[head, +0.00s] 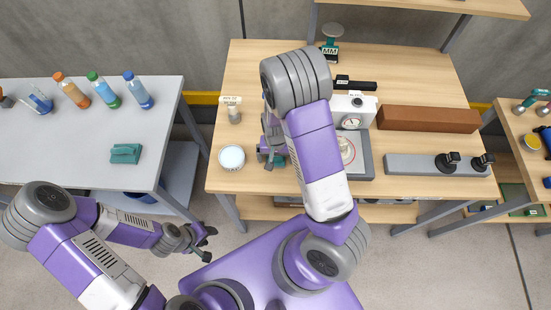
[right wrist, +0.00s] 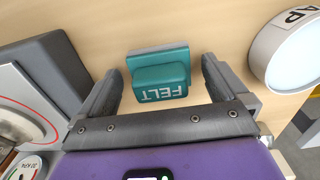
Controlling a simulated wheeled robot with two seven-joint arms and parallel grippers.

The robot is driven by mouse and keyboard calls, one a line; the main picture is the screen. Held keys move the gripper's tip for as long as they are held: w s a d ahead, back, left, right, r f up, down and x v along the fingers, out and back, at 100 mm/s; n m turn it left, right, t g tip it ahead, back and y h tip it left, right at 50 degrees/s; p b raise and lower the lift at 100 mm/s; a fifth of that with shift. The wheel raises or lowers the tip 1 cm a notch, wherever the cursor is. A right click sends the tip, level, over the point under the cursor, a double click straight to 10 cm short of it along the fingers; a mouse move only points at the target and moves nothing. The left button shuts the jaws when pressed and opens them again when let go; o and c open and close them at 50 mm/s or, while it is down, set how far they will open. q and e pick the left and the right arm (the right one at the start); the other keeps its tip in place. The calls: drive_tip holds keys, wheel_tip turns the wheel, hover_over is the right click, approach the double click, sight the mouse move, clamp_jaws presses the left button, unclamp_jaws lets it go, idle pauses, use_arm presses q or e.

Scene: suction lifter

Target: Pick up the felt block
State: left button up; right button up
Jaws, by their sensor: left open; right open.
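The felt block (right wrist: 160,78) is teal with white FELT lettering, upside down in the right wrist view. It is on the wooden table, between the two fingers of my right gripper (right wrist: 160,68), with gaps on both sides. In the head view my right gripper (head: 268,156) is over the table's left part, and only a sliver of teal (head: 278,162) shows beside it; my arm hides the rest. My right gripper is open and empty. My left gripper (head: 206,243) is open and empty, low in front of the gap between the tables.
A round white-topped pad (head: 231,157) lies left of my right gripper; its label ends in AP. A gauge device (head: 352,122) and grey plate (head: 362,155) are to the right. A brown bar (head: 428,119) and grey rail (head: 420,165) lie farther right. Bottles (head: 106,92) stand on the left table.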

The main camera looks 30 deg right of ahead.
drive_tip(key=c, duration=1.1)
wheel_tip(320, 180, up, 10)
drive_tip(key=shift+r+p, duration=0.1)
drive_tip(key=shift+p, duration=1.05)
